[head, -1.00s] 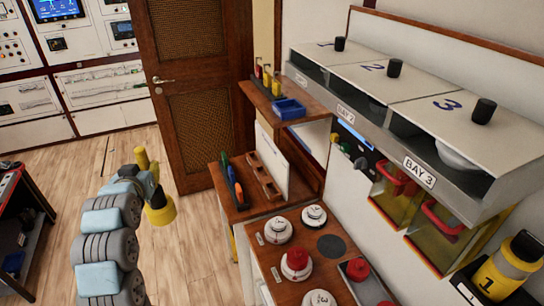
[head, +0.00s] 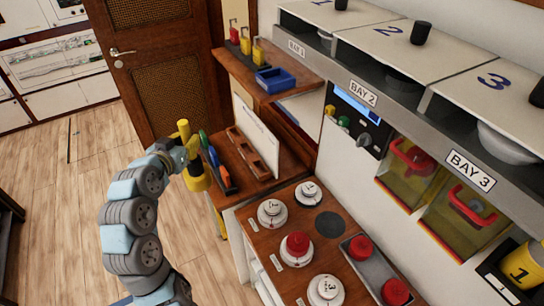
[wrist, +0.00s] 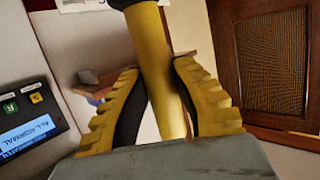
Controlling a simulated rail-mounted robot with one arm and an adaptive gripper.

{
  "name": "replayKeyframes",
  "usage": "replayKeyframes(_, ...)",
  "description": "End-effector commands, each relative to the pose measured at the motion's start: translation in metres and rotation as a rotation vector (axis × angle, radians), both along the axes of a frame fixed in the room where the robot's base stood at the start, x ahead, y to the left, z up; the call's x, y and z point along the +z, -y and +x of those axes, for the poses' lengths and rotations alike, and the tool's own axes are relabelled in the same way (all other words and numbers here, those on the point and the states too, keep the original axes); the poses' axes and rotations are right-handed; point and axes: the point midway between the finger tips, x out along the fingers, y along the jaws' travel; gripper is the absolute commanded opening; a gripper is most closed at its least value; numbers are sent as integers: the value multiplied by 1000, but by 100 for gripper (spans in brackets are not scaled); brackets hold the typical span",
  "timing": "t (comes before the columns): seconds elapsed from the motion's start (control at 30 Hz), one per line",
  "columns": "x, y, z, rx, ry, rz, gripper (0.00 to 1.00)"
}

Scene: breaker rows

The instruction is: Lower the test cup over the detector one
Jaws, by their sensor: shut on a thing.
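The test cup appears as a yellow cylinder (head: 196,179) with a thinner yellow shaft, at the end of my arm in the head view. In the wrist view its yellow shaft (wrist: 158,70) stands between the two yellow fingers of my gripper (wrist: 160,95), which is shut on it. A dark part shows at the top edge there. White round detectors sit on the wooden bench top: one at the back (head: 310,194), one left of it (head: 271,213) and one in front marked 3 (head: 325,291). The numbers on the back two are hard to read. The cup is left of them, apart from all.
A red-capped white unit (head: 297,247) and a dark round pad (head: 330,225) lie between the detectors. A grey tray (head: 363,272) holds red caps. A tool rack (head: 218,163) is close beside the cup. A shelf (head: 265,75) and the bay cabinet (head: 405,120) overhang the bench.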

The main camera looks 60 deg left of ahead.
Motion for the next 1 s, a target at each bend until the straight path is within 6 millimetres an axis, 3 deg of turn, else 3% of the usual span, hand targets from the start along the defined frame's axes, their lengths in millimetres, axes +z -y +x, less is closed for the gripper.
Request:
replayKeyframes(0.3, -34, 43, 108, -332, 4, -1, 0)
replayKeyframes(0.5, -43, 73, 158, -496, 7, 2, 0)
replayKeyframes(0.73, -48, 98, 191, -611, 5, 1, 0)
replayKeyframes(1.0, -48, 105, 200, -643, 5, 3, 0)
